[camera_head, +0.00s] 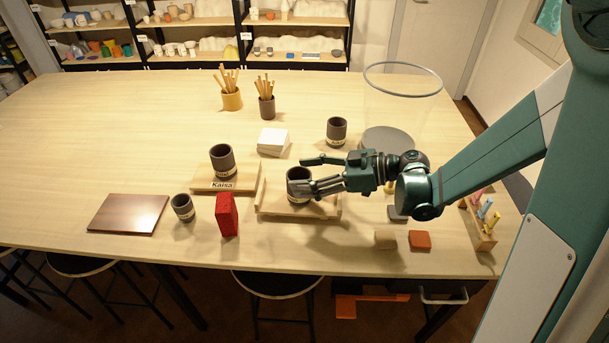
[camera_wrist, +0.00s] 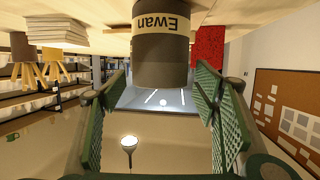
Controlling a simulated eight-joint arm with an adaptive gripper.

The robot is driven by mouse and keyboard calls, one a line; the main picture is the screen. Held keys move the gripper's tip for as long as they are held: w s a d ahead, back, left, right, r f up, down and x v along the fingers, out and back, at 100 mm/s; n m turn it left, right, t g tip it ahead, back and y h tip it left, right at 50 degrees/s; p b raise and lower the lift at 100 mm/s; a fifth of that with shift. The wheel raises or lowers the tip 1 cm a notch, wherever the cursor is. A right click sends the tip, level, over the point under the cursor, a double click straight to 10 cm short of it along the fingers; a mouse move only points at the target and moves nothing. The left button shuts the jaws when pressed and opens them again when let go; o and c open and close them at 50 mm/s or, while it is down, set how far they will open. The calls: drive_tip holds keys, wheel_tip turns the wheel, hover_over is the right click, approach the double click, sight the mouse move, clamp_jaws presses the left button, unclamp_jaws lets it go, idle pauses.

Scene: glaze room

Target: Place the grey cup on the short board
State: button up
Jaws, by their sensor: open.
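A dark grey cup (camera_head: 299,184) with a pale label stands upright on a light wooden board (camera_head: 325,212). In the wrist view the same cup (camera_wrist: 160,60) appears inverted, its label reading "Ewan". My gripper (camera_head: 299,174) is open, its fingers on either side of this cup; the wrist view shows gaps on both sides. Another grey cup (camera_head: 222,158) stands on a light board marked "Kaisa" (camera_head: 205,185). Two more grey cups stand on the table, one at the back (camera_head: 337,130) and a smaller one at the front (camera_head: 183,207). I cannot tell which board is the short one.
A red block (camera_head: 226,214) stands left of the gripped-side board. A dark brown slab (camera_head: 130,213) lies at the left. White tiles (camera_head: 273,141), brush pots (camera_head: 232,99) and a grey disc (camera_head: 388,141) sit farther back.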

drive_tip(key=shift+r, duration=0.2)
drive_tip(key=p+v, duration=0.1)
drive_tip(key=v, duration=1.1)
drive_tip(key=shift+p, duration=0.3)
drive_tip(key=shift+f, duration=0.1)
drive_tip(key=shift+s, duration=0.15)
idle(0.5)
drive_tip(key=s+d+r+m+t+h, duration=0.2)
drive_tip(key=s+d+m+h, duration=0.5)
drive_tip(key=s+m, duration=0.1)
drive_tip(key=s+d+r+m+t+h, duration=0.2)
drive_tip(key=s+d+m+h, duration=0.5)
drive_tip(key=s, duration=0.4)
drive_tip(key=shift+d+r+m+t, duration=0.3)
drive_tip(key=shift+m+t, duration=0.3)
drive_tip(key=shift+m, duration=0.1)
